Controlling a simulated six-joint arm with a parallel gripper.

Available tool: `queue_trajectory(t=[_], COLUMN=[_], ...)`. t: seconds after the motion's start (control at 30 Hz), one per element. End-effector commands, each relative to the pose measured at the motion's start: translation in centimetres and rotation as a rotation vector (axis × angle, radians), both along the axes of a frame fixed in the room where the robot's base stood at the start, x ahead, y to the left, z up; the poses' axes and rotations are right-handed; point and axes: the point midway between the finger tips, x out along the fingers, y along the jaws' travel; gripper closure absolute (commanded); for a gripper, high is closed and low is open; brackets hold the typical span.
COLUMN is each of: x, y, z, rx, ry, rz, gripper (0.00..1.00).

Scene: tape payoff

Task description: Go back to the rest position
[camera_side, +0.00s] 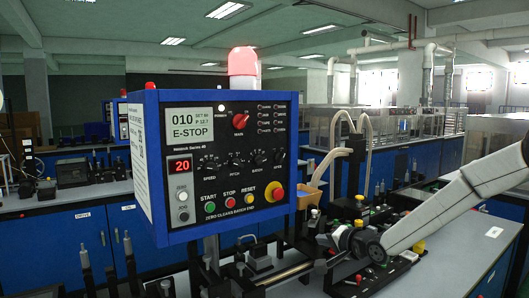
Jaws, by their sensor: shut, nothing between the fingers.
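My grey arm reaches in from the right edge and angles down to the left. My gripper (322,264) is small and dark at its end, low over the black fixtures on the bench, right of the control box. It is shut, with nothing seen in it. Its fingertips are hard to pick out against the dark parts behind. The blue control box (150,170) stands in front at the left and hides part of the bench. Its display (191,125) reads "010" and "E-STOP", and a small red readout (180,166) shows 20.
A red beacon (242,62) glows on top of the box. A red knob on yellow (275,192) sits at its lower right. A metal rail (290,272) and black fixtures crowd the bench below my gripper. The grey bench top (470,232) at right is mostly clear.

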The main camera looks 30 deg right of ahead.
Motion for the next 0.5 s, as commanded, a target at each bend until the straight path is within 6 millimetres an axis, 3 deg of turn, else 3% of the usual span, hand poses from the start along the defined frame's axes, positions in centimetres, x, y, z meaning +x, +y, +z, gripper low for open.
queue_trajectory(t=[0.5], x=[-12.0], y=[3.0], z=[-8.9], rx=[-0.549], ry=[0.575], rz=[0.390], gripper=[1.00])
